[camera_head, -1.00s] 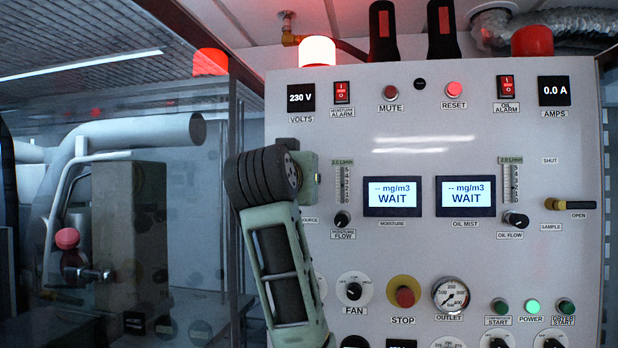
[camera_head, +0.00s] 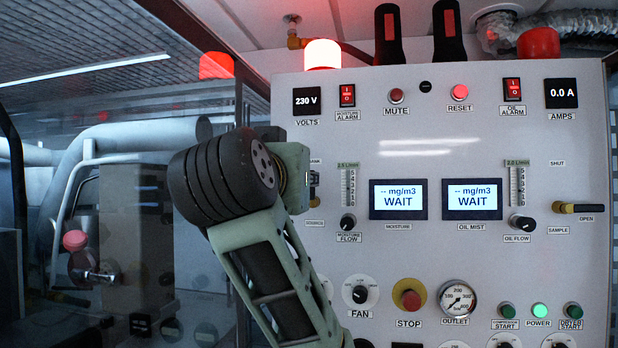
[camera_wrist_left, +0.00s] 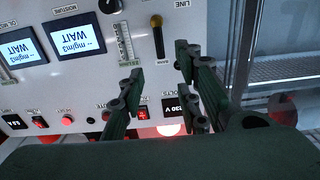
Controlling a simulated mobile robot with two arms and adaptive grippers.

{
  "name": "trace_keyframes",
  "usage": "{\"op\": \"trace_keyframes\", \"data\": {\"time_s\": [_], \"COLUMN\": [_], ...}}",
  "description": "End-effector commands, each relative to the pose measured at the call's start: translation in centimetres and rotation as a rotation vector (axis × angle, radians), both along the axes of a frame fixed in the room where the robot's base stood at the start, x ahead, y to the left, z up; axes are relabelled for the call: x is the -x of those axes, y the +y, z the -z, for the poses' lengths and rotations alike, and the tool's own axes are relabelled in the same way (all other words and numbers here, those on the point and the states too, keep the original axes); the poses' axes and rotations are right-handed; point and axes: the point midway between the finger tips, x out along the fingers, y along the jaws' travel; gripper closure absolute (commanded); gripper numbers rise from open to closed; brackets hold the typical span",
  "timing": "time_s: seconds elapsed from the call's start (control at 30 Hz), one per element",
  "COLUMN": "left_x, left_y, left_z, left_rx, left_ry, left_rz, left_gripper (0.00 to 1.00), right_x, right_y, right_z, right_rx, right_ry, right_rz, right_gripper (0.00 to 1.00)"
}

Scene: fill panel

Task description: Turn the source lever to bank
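In the left wrist view, which shows the panel upside down, the source lever (camera_wrist_left: 157,36) has a yellow end and a dark handle. It runs nearly up and down the picture, its dark end towards a small label that seems to read BANK. The lever shows beyond the gap, apparently clear of both fingers. My right gripper is not in view.
The panel (camera_head: 430,125) carries a moisture flow knob (camera_head: 348,222) close to the left gripper, two WAIT displays and a red STOP button (camera_head: 410,299). A sample lever (camera_head: 578,208) sits at the far right. Free room lies in front of the panel.

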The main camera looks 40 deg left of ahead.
Motion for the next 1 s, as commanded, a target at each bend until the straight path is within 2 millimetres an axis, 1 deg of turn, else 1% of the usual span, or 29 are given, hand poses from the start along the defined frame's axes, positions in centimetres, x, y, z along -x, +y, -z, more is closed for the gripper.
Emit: {"op": "trace_keyframes", "data": {"time_s": [0.03, 0.1, 0.3, 0.5, 0.7, 1.0], "left_x": [0.4, 0.8, 1.4, 1.5, 1.4, 1.4], "left_y": [-0.4, -0.7, -0.8, -0.8, -0.8, -0.8], "left_z": [-0.1, -0.1, 0.0, 0.0, 0.0, 0.0], "left_rx": [0.003, 0.002, 0.001, 0.001, 0.001, 0.001], "left_ry": [-0.003, -0.002, 0.002, 0.002, 0.002, 0.002], "left_rz": [0.006, 0.005, 0.002, 0.001, 0.002, 0.002], "left_gripper": [0.69, 0.69, 0.69, 0.69, 0.69, 0.69], "right_x": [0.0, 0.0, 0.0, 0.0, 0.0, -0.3], "right_y": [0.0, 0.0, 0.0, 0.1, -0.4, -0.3], "right_z": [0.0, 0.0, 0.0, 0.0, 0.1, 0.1], "right_rx": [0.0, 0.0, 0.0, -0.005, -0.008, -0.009], "right_ry": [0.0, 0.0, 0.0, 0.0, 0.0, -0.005], "right_rz": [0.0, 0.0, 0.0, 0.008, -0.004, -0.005], "right_gripper": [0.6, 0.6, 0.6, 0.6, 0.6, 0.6]}}
